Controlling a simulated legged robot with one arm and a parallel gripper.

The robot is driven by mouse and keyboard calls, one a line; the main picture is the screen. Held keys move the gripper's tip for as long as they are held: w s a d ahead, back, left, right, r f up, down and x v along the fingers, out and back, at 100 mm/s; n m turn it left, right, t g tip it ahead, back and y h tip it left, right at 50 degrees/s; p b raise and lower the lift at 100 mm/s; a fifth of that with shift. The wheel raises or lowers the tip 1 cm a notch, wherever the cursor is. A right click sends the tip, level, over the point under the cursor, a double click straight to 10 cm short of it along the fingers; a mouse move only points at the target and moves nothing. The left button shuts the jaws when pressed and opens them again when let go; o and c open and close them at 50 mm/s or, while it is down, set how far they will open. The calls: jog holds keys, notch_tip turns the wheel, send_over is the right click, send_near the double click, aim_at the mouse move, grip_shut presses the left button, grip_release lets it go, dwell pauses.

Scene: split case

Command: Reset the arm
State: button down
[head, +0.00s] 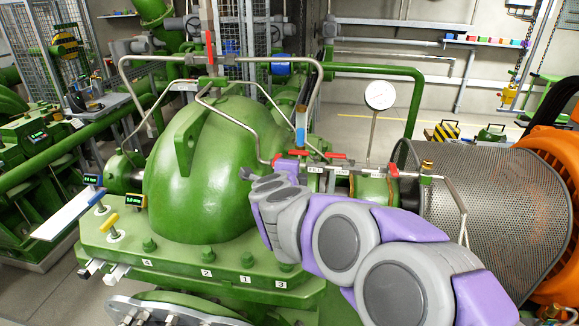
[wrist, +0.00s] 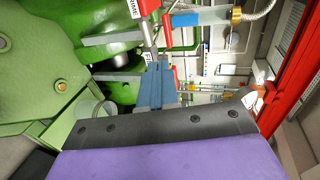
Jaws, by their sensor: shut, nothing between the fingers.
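My arm (head: 345,240), purple and grey, reaches from the lower right of the head view across the front of the green domed pump casing (head: 205,170). Its far end is by the small pipes and red-handled valves right of the dome; the fingertips are not clear there. In the wrist view my gripper (wrist: 155,82) shows as blue-grey fingers, shut together and empty. They point at a valve with a red handle (wrist: 148,8) and a label reading PRIME. Whether the fingers touch the valve I cannot tell.
Thin metal pipes (head: 238,120) arch over the casing. A round gauge (head: 380,95) stands behind the valves. A perforated guard (head: 500,205) and an orange motor (head: 550,155) are at right. A white shelf plate (head: 65,215) juts out at left. A red bar (wrist: 285,75) shows at right in the wrist view.

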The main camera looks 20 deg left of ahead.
jog(key=s+d+r+n+g+y, duration=0.45)
jog(key=s+d+n+y, duration=0.2)
jog(key=s+n, duration=0.45)
jog(key=s+d+f+n+g+h, duration=0.1)
jog(key=s+d+f+g+h, duration=0.2)
jog(key=s+d, duration=0.7)
jog(key=s+d+f+n+g+h, duration=0.2)
jog(key=s+d+f, duration=0.5)
jog(key=s+d, duration=0.4)
jog(key=s+d+f+n+g+h, duration=0.1)
jog(key=s+d+f+g+h, duration=0.3)
jog(key=s+d, duration=0.6)
notch_tip(320, 180, down, 2)
jog(key=shift+s+d+f+n+g, duration=0.1)
jog(key=shift+s+d+n+g, duration=0.3)
jog(key=shift+g, duration=0.85)
